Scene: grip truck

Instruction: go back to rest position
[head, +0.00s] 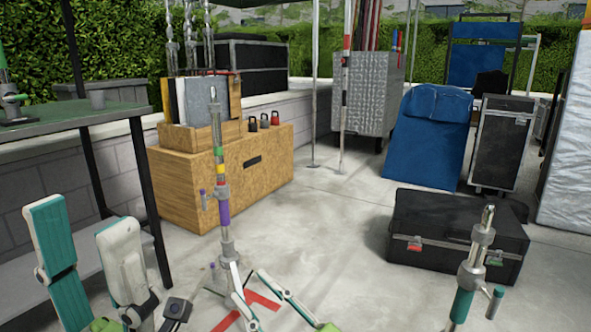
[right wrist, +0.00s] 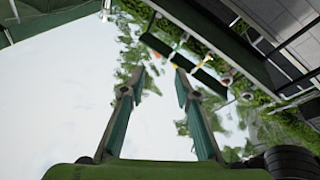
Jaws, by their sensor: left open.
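My left gripper (head: 78,218) is at the lower left of the head view, close to the camera. Its two white-and-teal fingers point up and are spread, with nothing between them. My right gripper (head: 246,270) is low in the middle of the head view, in front of the foot of a taped metal stand (head: 223,205). Its fingers are spread and appear empty.
A wooden crate (head: 190,190) stands behind the taped stand. A green table (head: 75,116) is at the left. A black case (head: 455,232) lies on the floor at right, behind a second stand (head: 466,285). The pale floor (head: 340,240) between is clear. Red tape marks the floor.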

